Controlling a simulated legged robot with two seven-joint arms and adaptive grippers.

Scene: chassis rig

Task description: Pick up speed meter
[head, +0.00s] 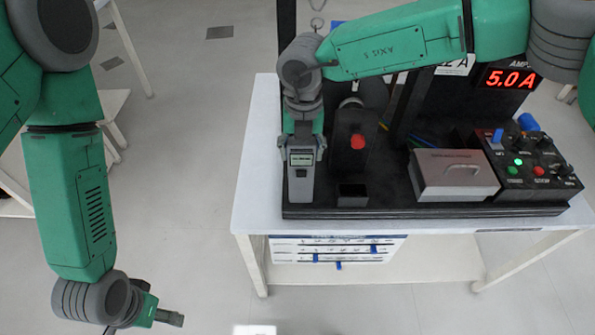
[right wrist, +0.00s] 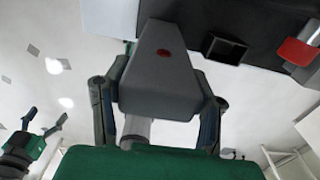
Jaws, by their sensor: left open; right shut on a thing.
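The speed meter (head: 301,183) is a grey handheld device with a small lit display on its upper part. It is upright at the left end of the black rig base. My right gripper (head: 302,147) comes from above with its fingers on both sides of the meter, shut on it. In the right wrist view the meter's grey body (right wrist: 160,75), with a red button, sits between the fingers. I cannot tell whether its lower end touches the base. My left gripper (head: 170,318) is open and empty, low at the left, away from the table; it also shows in the right wrist view (right wrist: 42,120).
A black open-topped holder (head: 352,195) stands just right of the meter, with a red button (head: 358,142) behind it. A grey box with a handle (head: 453,175), a control panel (head: 525,165) and a red "5.0 A" display (head: 510,79) are further right. The white table (head: 258,150) is bare at left.

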